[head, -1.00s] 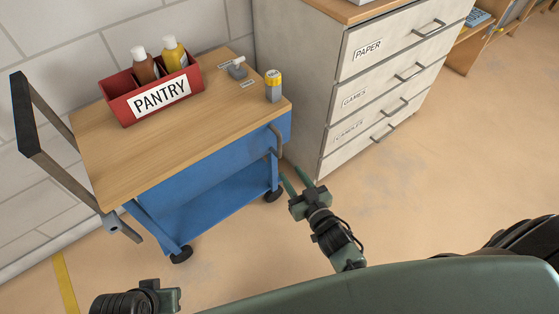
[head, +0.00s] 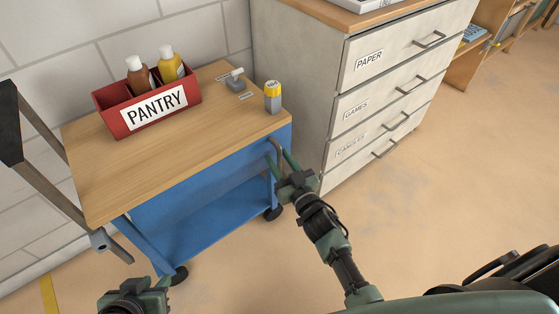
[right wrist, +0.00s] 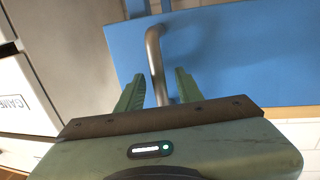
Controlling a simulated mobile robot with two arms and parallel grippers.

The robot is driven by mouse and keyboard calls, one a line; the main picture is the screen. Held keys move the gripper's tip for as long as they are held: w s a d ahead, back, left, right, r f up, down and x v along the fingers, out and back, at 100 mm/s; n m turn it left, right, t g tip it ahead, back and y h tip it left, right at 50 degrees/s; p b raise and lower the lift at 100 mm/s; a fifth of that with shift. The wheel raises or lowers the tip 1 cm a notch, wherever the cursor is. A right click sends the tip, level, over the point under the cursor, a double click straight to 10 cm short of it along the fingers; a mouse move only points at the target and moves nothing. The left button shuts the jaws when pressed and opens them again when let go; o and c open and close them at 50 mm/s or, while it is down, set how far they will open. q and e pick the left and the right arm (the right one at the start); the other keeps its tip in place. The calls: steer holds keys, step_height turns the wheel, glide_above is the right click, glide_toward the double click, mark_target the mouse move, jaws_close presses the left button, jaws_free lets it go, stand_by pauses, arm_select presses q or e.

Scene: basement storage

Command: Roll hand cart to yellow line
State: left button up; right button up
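The blue hand cart (head: 200,210) with a wooden top stands against the wall beside the drawer cabinet. A grey side handle (head: 277,148) is on its right end, and a dark push bar (head: 45,185) is at its left. A short piece of the yellow line (head: 48,296) shows on the floor at lower left. My right gripper (head: 280,160) is at the side handle. In the right wrist view, its two green fingers (right wrist: 158,88) are apart, with the handle (right wrist: 154,52) running between them. My left gripper (head: 150,286) is low at left; its fingers are mostly cut off.
On the cart top are a red PANTRY box (head: 122,121) with two bottles, a small grey dispenser (head: 235,80) and a yellow-topped can (head: 272,97). The drawer cabinet (head: 325,115) stands close to the cart's right. Open floor (head: 430,200) lies in front.

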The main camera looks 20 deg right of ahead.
jaws_close()
stand_by(1.5)
